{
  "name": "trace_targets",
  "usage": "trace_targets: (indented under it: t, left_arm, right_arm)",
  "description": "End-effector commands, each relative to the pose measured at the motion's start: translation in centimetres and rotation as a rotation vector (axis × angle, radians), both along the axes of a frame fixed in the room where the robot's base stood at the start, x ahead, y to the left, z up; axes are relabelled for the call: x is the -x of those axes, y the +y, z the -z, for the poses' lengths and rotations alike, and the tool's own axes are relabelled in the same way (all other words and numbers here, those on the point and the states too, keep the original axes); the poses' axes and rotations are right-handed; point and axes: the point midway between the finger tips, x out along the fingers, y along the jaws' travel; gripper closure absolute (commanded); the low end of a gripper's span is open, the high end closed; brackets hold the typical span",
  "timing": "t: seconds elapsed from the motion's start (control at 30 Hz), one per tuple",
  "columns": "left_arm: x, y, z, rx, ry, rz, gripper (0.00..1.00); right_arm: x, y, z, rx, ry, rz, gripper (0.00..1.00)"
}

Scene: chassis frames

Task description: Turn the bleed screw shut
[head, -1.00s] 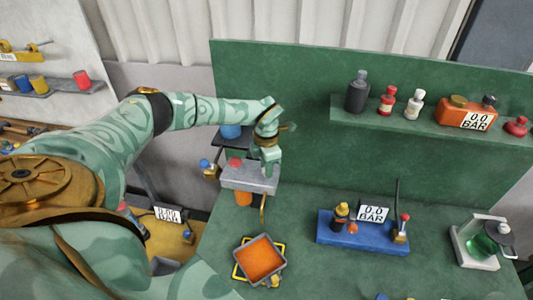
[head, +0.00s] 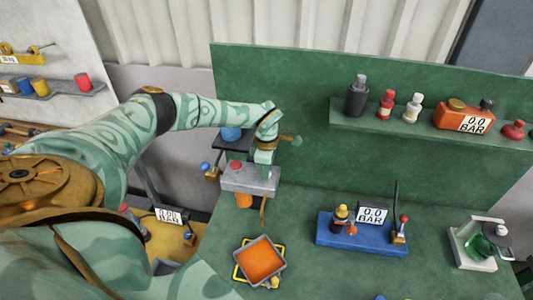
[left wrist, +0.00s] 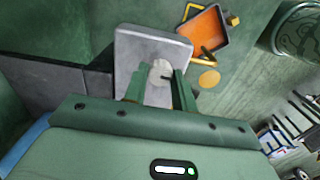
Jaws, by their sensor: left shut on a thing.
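A grey block (head: 238,178) stands at the back left of the green bench, with a red cap (head: 235,164) on its top. My left gripper (head: 264,171) points down onto the right part of this block. In the left wrist view the grey block (left wrist: 150,45) lies below the gripper (left wrist: 160,88). A pale round screw head (left wrist: 161,70) with a dark slot or pin sits between its two green fingers, and they are shut on it. In the head view the gripper hides the screw. My right gripper is not in view.
An orange-filled tray (head: 260,258) stands in front of the block. A blue unit (head: 330,232) with a 0.0 BAR display and a glass jug (head: 482,243) stand to the right. A shelf (head: 420,127) at the back holds bottles. The bench between is partly clear.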

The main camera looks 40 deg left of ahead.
Motion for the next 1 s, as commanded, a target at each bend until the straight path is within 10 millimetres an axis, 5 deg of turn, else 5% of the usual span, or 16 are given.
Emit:
trace_targets:
  t: [0.37,0.4,0.47,0.8,1.0]
  left_arm:
    - [-0.2,0.1,-0.2,-0.001,-0.006,0.006,0.96]
    - [-0.2,0.1,-0.2,-0.001,-0.006,0.006,0.68]
    - [-0.2,0.1,-0.2,-0.001,-0.006,0.005,0.52]
    - [-0.1,0.1,-0.4,-0.001,-0.003,0.004,0.52]
    - [-0.2,0.1,-3.6,0.0,-0.006,0.003,0.52]
  right_arm:
    - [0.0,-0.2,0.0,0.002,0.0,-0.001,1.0]
    - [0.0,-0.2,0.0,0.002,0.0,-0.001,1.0]
    - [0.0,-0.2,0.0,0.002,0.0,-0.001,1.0]
    - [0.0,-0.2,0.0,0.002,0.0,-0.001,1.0]
    - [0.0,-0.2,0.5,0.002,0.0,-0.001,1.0]
